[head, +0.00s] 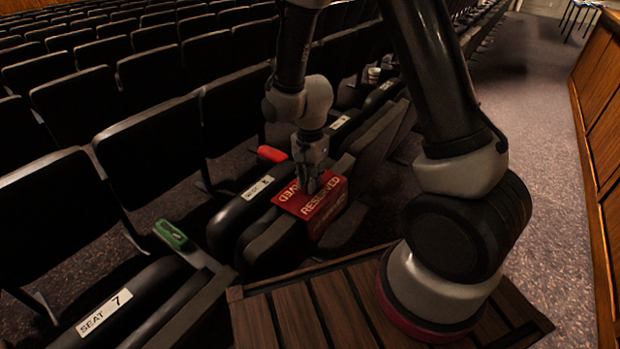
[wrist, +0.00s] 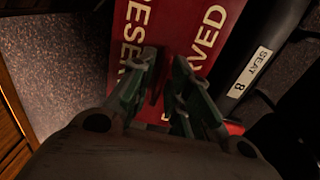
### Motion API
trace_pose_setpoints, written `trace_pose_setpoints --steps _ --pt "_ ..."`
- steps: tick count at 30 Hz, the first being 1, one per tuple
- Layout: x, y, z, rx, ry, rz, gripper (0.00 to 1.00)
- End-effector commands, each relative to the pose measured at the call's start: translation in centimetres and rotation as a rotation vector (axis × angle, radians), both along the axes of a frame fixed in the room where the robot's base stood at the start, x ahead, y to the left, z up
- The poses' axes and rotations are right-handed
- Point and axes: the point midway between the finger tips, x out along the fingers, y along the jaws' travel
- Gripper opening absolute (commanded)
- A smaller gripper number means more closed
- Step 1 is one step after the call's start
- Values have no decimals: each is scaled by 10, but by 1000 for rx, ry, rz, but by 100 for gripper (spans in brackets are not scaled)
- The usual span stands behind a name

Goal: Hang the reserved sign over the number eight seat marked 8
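The red reserved sign (head: 300,203) is folded like a tent, with pale RESERVED lettering on both sides. It sits over the dark slab just right of the number eight seat, whose white SEAT 8 label (head: 257,187) lies beside it. Whether the sign bears on the slab is unclear. My gripper (head: 313,187) points down at the sign's top. In the wrist view its fingers (wrist: 165,58) straddle the fold of the sign (wrist: 208,25), a small gap between the tips. Whether they press on the sign is unclear. The SEAT 8 label (wrist: 254,73) shows at right there.
The seat labelled 7 (head: 105,312) is nearer, with a green object (head: 171,234) beside it. A red object (head: 272,154) lies behind the sign. Rows of dark seats fill the left. A slatted wooden surface (head: 340,308) is in front. The carpeted aisle (head: 545,190) at right is clear.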

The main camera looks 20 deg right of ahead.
Motion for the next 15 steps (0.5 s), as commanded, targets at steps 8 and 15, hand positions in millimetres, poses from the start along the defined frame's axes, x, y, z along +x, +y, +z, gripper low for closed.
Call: trace_pose_setpoints --steps 8,15 --pt "0 0 0 0 0 0 32" --pt "1 0 19 2 -4 0 32"
